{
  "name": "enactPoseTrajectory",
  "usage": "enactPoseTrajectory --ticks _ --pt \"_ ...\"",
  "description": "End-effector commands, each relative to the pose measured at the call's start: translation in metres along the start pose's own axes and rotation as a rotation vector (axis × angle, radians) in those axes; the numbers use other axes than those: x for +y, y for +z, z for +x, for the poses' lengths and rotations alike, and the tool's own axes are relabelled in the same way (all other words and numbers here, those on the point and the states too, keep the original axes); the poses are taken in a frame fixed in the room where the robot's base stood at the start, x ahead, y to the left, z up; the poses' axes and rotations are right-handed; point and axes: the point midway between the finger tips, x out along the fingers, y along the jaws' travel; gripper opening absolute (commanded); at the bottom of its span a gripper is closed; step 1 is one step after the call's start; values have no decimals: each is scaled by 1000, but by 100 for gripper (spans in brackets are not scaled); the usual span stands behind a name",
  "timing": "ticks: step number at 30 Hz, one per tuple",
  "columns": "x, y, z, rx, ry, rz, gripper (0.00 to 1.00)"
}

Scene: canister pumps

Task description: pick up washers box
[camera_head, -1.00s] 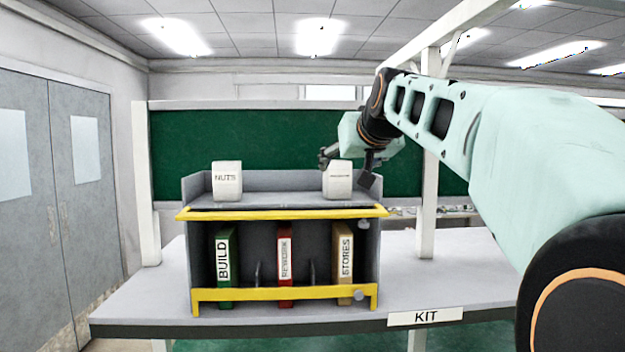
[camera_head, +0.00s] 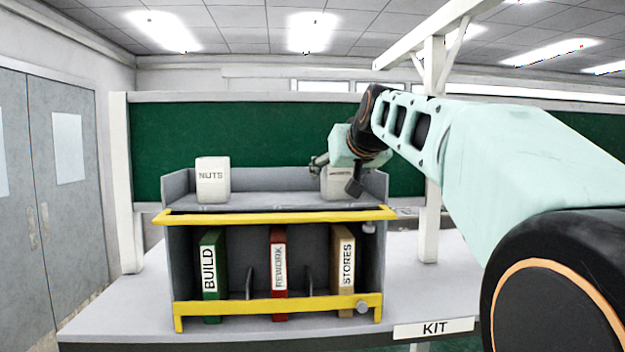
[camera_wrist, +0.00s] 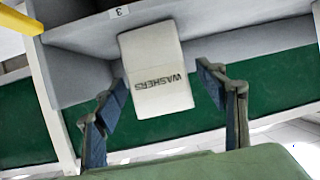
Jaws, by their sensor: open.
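The washers box (camera_wrist: 155,75) is white, with "WASHERS" printed on it, and shows in the wrist view between my two fingers. In the head view the same white box (camera_head: 335,184) stands at the right end of the top shelf, partly hidden by my gripper. My gripper (camera_wrist: 165,105) is open, with one blue-padded finger to each side of the box's lower end. I cannot tell whether either finger touches it. In the head view my gripper (camera_head: 334,170) is at the box's upper part.
A white NUTS box (camera_head: 213,180) stands at the left of the same shelf. The grey rack (camera_head: 270,197) has raised sides and a yellow front rail (camera_head: 275,216). Below are BUILD (camera_head: 212,275), REWORK (camera_head: 279,275) and STORES (camera_head: 342,275) binders. The table (camera_head: 120,305) is clear at left.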

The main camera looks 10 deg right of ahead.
Motion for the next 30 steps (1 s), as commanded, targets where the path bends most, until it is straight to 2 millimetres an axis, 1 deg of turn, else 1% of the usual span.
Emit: enactPoseTrajectory --ticks 2,3,17,26,30 --pt "0 -1 0 1 0 0 65" --pt "0 -1 0 1 0 0 63" --pt "0 -1 0 1 0 1 12" --pt "0 -4 -2 4 0 1 11" --pt "0 -10 -4 6 0 1 11"
